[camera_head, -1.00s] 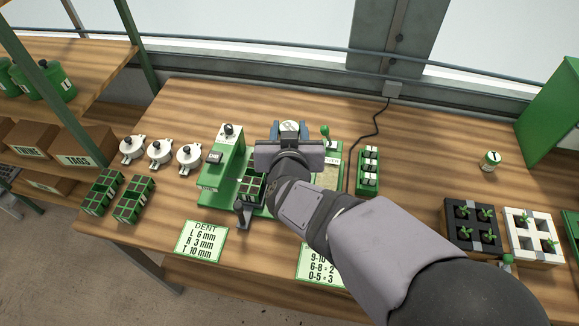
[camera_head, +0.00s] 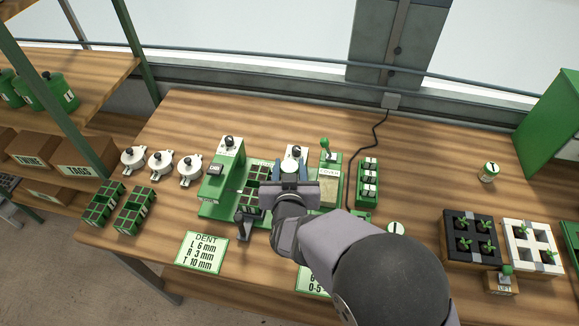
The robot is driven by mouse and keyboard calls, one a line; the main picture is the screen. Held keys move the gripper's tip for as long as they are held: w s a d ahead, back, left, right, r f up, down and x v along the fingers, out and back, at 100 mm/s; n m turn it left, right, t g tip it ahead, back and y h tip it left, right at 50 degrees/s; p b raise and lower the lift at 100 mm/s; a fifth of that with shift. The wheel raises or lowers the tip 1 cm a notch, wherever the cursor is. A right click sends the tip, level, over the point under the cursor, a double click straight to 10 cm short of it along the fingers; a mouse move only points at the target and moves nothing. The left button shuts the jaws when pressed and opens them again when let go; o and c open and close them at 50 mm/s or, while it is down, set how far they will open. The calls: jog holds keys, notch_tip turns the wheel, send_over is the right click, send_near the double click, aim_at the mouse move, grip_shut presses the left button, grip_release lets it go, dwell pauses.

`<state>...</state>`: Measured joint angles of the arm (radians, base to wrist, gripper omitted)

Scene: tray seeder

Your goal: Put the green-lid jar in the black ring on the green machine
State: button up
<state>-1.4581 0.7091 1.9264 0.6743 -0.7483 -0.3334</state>
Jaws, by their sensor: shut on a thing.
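My gripper (camera_head: 291,172) is over the front right part of the green machine (camera_head: 216,205), its two blue-grey fingers pointing away from me. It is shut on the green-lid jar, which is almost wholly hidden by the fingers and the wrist. A white part with a black knob (camera_head: 295,153) shows just beyond the fingertips; it looks like part of the machine. I cannot make out the black ring; my gripper and arm cover that area.
Another small jar (camera_head: 488,172) stands at the right, and a white-topped one (camera_head: 396,229) beside my arm. A green rack (camera_head: 368,183) and a lever unit (camera_head: 329,172) are right of the machine. Three white discs (camera_head: 161,163) lie left. A black stand (camera_head: 243,224) is in front.

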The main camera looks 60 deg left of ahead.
jog(key=shift+f, duration=0.3)
jog(key=shift+f, duration=0.2)
jog(key=o, duration=1.1)
jog(key=shift+r, duration=0.2)
jog(key=b+v, duration=0.2)
jog(key=v, duration=1)
jog(key=shift+f, duration=0.1)
